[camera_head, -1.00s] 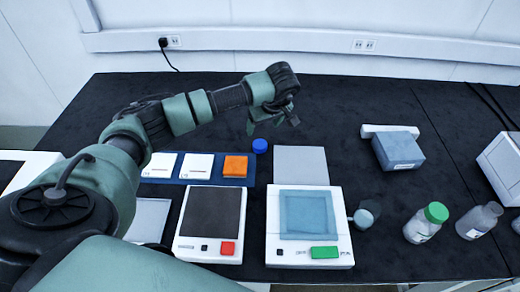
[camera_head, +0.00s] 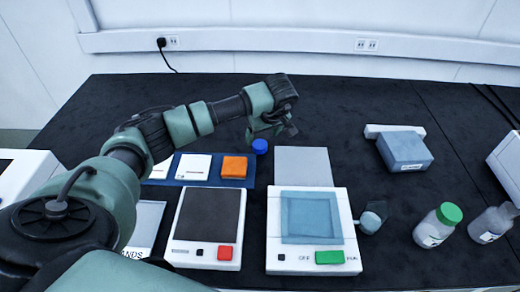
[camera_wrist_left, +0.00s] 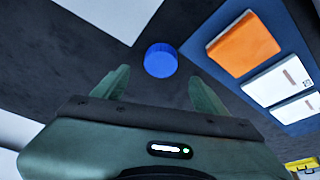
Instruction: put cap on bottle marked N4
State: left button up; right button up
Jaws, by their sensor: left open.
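A blue cap (camera_head: 260,146) lies on the black bench top, just right of the blue tray. In the left wrist view the blue cap (camera_wrist_left: 160,60) sits ahead of and between the fingertips, clear of both. My left gripper (camera_head: 274,133) is open and empty above and close to the cap; its two fingers also show in the left wrist view (camera_wrist_left: 155,88). A bottle with a green cap (camera_head: 438,226) and a clear bottle with no cap visible (camera_head: 491,224) stand at the right. I cannot read their marks. My right gripper is not in view.
A blue tray (camera_head: 243,182) holds white blocks and an orange block (camera_head: 234,164). Two flat devices (camera_head: 207,255) (camera_head: 347,262) stand in front. A grey plate (camera_head: 303,165), a round-headed item (camera_head: 371,217) and a blue-grey box (camera_head: 405,151) are near. The back middle is clear.

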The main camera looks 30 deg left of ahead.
aim_at(260, 145)
pick_arm(q)
jog(key=b+x, duration=0.2)
jog(key=x, duration=0.1)
jog(key=b+x, duration=0.2)
jog(key=shift+s+d+f, duration=0.15)
jog(key=shift+d+f, duration=0.05)
jog(key=shift+d, duration=0.1)
jog(key=shift+a+f, duration=0.1)
jog(key=shift+c, duration=0.2)
jog(key=c, duration=1.4)
jog(key=shift+o, duration=0.2)
